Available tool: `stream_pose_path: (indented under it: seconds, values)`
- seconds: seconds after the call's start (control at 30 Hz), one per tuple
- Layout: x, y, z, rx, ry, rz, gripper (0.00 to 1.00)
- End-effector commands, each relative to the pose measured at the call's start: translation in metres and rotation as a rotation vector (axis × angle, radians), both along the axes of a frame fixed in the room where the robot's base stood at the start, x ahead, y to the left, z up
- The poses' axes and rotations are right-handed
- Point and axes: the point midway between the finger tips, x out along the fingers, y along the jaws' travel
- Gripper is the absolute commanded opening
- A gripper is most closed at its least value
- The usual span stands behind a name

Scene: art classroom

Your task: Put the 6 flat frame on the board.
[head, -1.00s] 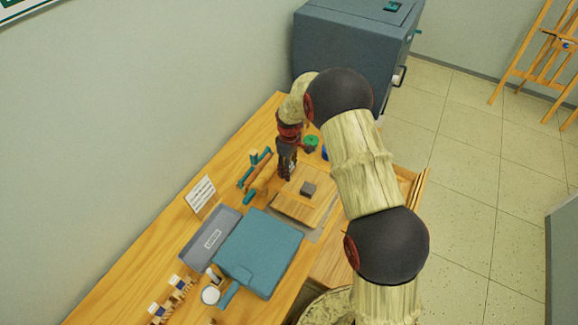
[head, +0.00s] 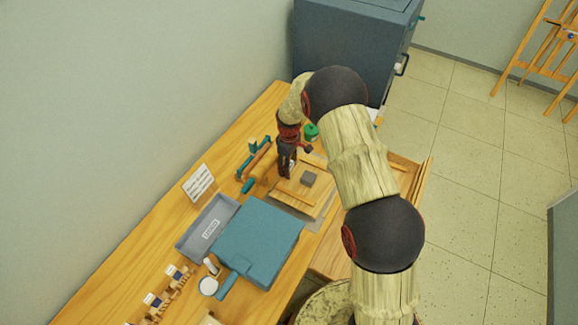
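The wooden board (head: 304,208) lies on the table with a small dark grey block (head: 309,178) on it. Pale flat strips show along the board's edges; they may be a frame, but I cannot read any number. My gripper (head: 287,175) points down at the board's upper left edge, left of the block. Its fingers are small and dark here. I cannot tell whether they are apart or hold anything, or whether they touch the board. My arm hides part of the area right of the board.
A blue-grey slab with a handle (head: 258,245) and a grey labelled tray (head: 190,241) lie in front of the board. A roller (head: 256,164) lies left of my gripper. A white card (head: 198,182), a white cup (head: 208,287), a green container (head: 311,132) and small labelled pieces (head: 154,300) stand around.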

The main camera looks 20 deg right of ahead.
Motion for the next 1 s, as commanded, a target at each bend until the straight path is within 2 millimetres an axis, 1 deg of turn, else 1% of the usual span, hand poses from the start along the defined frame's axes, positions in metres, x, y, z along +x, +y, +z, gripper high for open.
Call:
stream_pose_path:
  seconds: [0.73, 0.77, 1.0]
  values:
    - [-0.0014, -0.0014, 0.0006, 0.000, 0.000, 0.000, 0.18]
    - [-0.0014, -0.0014, 0.0006, 0.000, 0.000, 0.000, 0.46]
    - [-0.0015, -0.0013, 0.0005, 0.000, 0.000, 0.000, 0.59]
